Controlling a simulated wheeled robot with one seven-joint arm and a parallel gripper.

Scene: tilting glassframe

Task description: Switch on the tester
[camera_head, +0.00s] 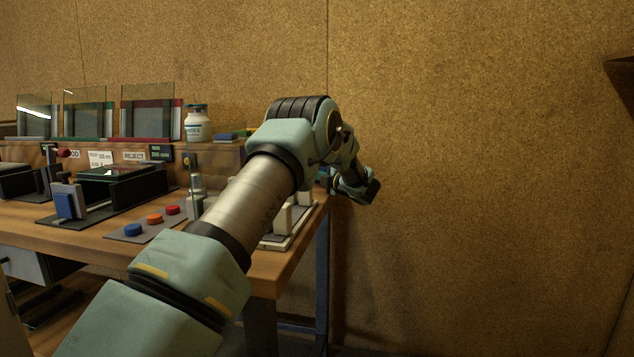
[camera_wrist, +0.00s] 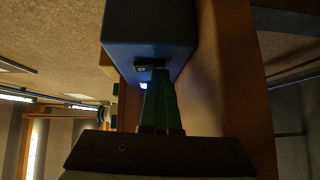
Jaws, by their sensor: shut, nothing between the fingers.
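The tester appears to be the dark blue box (camera_wrist: 150,35) at the top of the wrist view. A small black switch (camera_wrist: 142,68) with a light round mark sits on its near edge. A small bluish-white glow (camera_wrist: 143,85) shows just below the switch, beside my fingers. My gripper (camera_wrist: 159,74) is shut and empty, its green fingertips at the switch and partly covering it. I cannot tell whether they touch it. In the head view my gripper (camera_head: 358,188) is at the right end of the workbench, and my arm hides most of the tester's area.
The wooden workbench (camera_head: 285,265) holds a panel with red, orange and blue buttons (camera_head: 153,219), a black fixture (camera_head: 115,190) and a white bottle (camera_head: 197,123). Glass panes in frames (camera_head: 148,112) stand on the back shelf. Right of the bench is a bare wall (camera_head: 480,150).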

